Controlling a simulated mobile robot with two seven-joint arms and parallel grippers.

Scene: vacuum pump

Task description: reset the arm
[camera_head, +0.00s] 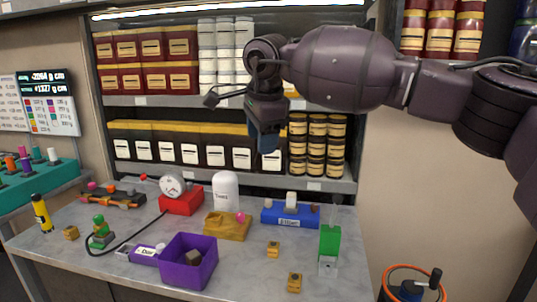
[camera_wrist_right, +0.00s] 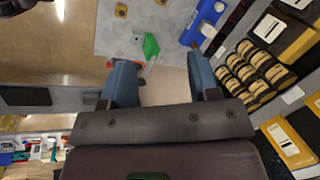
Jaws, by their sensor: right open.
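My right arm (camera_head: 345,68) reaches in from the right of the head view, raised high in front of the shelves. My right gripper (camera_head: 266,138) points down, well above and apart from the workbench. In the right wrist view, its two blue fingers (camera_wrist_right: 160,76) are spread apart with nothing between them. The grey workbench (camera_head: 120,272) lies below it. My left arm and gripper are not in view.
A purple bin (camera_head: 188,276), a red block with a gauge (camera_head: 181,203), a yellow block (camera_head: 226,228), a blue block (camera_head: 290,215) and a green-and-white device (camera_head: 329,245) stand on the bench. Stocked shelves (camera_head: 230,101) are behind. An orange-rimmed bucket (camera_head: 411,268) stands at right.

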